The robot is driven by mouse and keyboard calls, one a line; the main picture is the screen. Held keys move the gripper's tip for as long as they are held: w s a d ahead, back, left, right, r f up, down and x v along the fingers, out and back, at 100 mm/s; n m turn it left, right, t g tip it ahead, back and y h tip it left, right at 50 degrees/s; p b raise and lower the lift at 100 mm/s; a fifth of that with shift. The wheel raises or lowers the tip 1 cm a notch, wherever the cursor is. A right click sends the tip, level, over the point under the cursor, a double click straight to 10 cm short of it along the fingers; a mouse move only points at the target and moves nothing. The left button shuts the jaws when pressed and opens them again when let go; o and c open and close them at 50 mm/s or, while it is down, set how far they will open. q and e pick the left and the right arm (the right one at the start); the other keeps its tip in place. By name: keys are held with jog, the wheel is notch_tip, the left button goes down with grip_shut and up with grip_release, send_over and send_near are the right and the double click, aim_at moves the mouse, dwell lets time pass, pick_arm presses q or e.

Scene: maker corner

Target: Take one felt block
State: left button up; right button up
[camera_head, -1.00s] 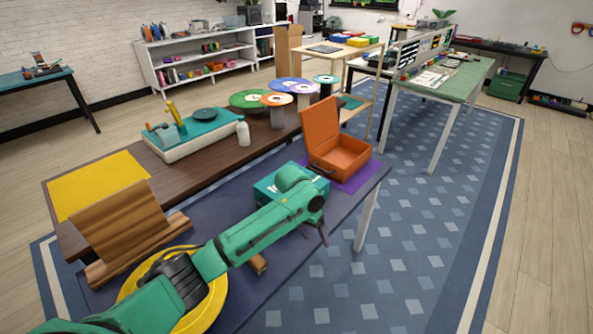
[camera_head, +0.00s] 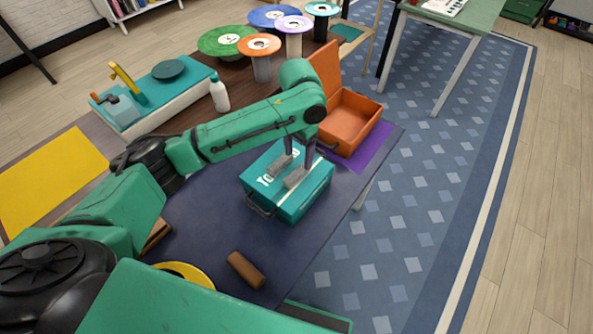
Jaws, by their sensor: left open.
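I cannot pick out a felt block for sure in this view. A teal box (camera_head: 315,195) with white lettering on top and a dark handle on its front side sits on the dark blue table. It looks closed, and its inside is hidden. My left gripper (camera_head: 288,171) points down over the top of this box, with its two grey-ended fingers apart and nothing visible between them. I cannot tell whether the fingertips touch the box top. My right gripper is out of view.
An open orange case (camera_head: 352,122) stands on a purple mat (camera_head: 363,152) behind the teal box. A brown rounded piece (camera_head: 246,270) lies near the table's front edge. A white bottle (camera_head: 219,94) and several spools stand on the brown table. A yellow sheet (camera_head: 50,180) lies left.

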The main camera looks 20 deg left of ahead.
aim_at(297, 173)
pick_arm(q)
jog(key=f, duration=0.5)
jog(key=f+p, duration=0.1)
jog(key=f, duration=0.1)
jog(key=shift+w+a+f, duration=0.15)
jog(key=shift+a+f, duration=0.05)
jog(key=shift+a, duration=0.1)
jog(key=shift+f, duration=0.35)
jog(key=c, duration=1)
grip_shut()
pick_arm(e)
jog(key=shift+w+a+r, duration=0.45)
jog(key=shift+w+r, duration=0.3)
